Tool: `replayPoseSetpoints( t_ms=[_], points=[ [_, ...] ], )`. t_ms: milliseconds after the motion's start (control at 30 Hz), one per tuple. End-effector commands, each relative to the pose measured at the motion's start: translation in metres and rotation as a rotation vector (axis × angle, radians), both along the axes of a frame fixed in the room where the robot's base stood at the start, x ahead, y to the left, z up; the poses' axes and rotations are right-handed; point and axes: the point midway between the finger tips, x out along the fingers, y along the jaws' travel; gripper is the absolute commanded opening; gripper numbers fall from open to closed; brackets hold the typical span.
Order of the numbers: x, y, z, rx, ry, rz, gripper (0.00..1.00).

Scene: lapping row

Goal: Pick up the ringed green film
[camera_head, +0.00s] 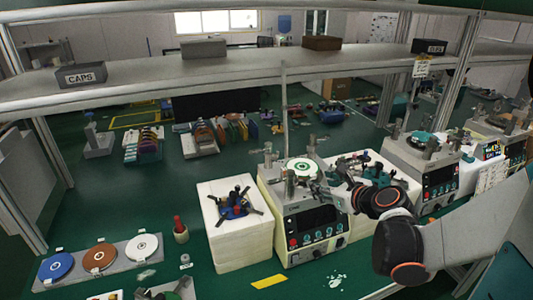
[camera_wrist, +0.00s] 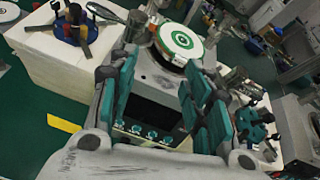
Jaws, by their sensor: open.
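In the head view my gripper (camera_head: 327,188) comes in from the right beside the machine top and is partly hard to make out.
A white block (camera_head: 235,242) with a blue-based tool holder (camera_head: 234,206) stands left of the machine. Metal posts and fittings surround the platen. A grey strip (camera_head: 120,258) carries blue, brown and white discs. A long shelf (camera_head: 200,68) crosses above. More machines (camera_head: 424,165) stand right.

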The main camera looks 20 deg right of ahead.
Motion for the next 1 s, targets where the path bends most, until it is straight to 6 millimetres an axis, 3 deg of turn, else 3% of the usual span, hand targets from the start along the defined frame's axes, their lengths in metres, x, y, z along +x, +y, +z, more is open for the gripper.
replayPoseSetpoints(
  t_ms=[100,267,700,1000],
  points=[
    [-0.010,-0.027,-0.006,0.123,-0.007,-0.088,0.45],
    [-0.012,-0.039,-0.007,0.191,-0.013,-0.130,0.45],
    [0.055,-0.036,-0.035,0.193,-0.013,-0.127,0.45],
    [0.071,-0.035,-0.042,0.191,-0.012,-0.128,0.45]
  ],
)
